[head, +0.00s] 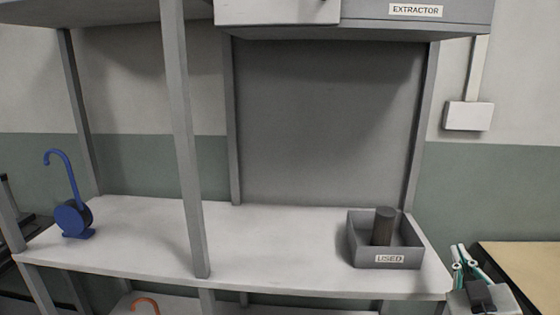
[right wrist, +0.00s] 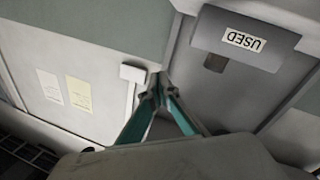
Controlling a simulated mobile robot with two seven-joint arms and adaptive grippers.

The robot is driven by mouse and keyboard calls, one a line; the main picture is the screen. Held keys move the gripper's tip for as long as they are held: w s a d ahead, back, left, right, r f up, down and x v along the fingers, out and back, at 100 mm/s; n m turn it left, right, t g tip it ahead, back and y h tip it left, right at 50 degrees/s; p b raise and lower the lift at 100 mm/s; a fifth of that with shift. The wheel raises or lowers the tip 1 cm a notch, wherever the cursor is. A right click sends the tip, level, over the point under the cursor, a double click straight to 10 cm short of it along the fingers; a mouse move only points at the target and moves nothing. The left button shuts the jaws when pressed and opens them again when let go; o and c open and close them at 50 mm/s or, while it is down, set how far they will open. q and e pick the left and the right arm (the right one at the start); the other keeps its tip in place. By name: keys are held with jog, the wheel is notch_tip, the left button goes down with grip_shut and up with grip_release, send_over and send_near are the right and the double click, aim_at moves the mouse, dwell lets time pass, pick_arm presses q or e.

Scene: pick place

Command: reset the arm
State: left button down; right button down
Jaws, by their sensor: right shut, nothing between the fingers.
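My right gripper (head: 461,252) is at the lower right of the head view, just off the right end of the white shelf. Its teal-edged fingers are closed and hold nothing. In the right wrist view the fingertips (right wrist: 158,82) meet in the middle. My left gripper is not in view. A grey bin labelled USED (head: 392,261) stands on the right end of the shelf, left of my right gripper and apart from it. A dark brown cylinder (head: 384,226) stands upright in the bin. The bin (right wrist: 278,57) appears upside down in the right wrist view.
The white shelf (head: 262,241) is clear in its middle. A grey post (head: 183,140) rises at its front. A blue curved-neck object (head: 73,217) stands at the left end. An orange hook-shaped thing (head: 146,302) shows below. A tan surface (head: 525,265) lies at the right.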

jog(key=s+a+f+n+g+y, duration=0.1)
jog(key=s+f+n+g, duration=0.3)
jog(key=s+f, duration=0.9)
jog(key=s+a+f+n+g, duration=0.15)
jog(key=s+f+g, duration=0.6)
jog(key=f, duration=0.85)
jog(key=w+a+f+m+t+y, duration=0.1)
jog(key=a+f+t+y, duration=0.3)
jog(key=a+f, duration=0.9)
jog(key=a+m+y, duration=0.1)
jog(key=a+y, duration=0.1)
jog(key=y, duration=0.1)
jog(key=shift+y, duration=0.3)
jog(key=shift+m+t, duration=0.25)
